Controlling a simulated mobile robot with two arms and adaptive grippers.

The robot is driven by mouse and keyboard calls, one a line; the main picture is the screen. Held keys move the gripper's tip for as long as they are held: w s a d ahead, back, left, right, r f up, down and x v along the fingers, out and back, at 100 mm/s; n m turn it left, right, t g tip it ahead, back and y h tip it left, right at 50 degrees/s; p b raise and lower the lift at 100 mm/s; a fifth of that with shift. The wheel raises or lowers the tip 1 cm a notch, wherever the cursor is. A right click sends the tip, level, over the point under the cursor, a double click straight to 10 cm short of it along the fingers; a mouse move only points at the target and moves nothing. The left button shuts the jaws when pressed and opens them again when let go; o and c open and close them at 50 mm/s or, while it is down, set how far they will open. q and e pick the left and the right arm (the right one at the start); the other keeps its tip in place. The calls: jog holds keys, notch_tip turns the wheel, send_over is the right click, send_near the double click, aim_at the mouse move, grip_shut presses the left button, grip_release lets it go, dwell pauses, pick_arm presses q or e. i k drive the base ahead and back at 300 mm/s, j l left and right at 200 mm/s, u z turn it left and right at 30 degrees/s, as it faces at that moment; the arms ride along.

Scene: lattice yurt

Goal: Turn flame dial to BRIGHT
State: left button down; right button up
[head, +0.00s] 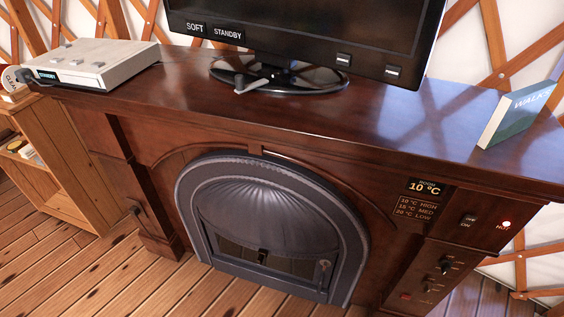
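The control panel (468,246) is on the right front of the dark wooden fireplace (262,150). Two small dark controls with tiny labels sit low on it, an upper one (446,266) and a lower one (426,288). Their lettering is too small to read, so I cannot tell which is the flame dial or where it points. Above them are an OFF/ON switch (467,219) and a lit red lamp (506,223) marked HOT. A display (425,188) reads 10 °C. The arched metal firebox front (270,215) shows no flame. Neither gripper is in view.
A screen (310,35) on a black stand (285,82) and a white box (95,62) reading STANDBY stand on the mantel top. A book (517,112) stands at its right end. A wooden shelf (60,150) is at the left. The floor in front is clear.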

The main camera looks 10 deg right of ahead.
aim_at(428, 286)
jog(key=z, duration=1.8)
jog(key=i+l+u, duration=0.3)
jog(key=l, duration=0.35)
jog(key=i, duration=0.05)
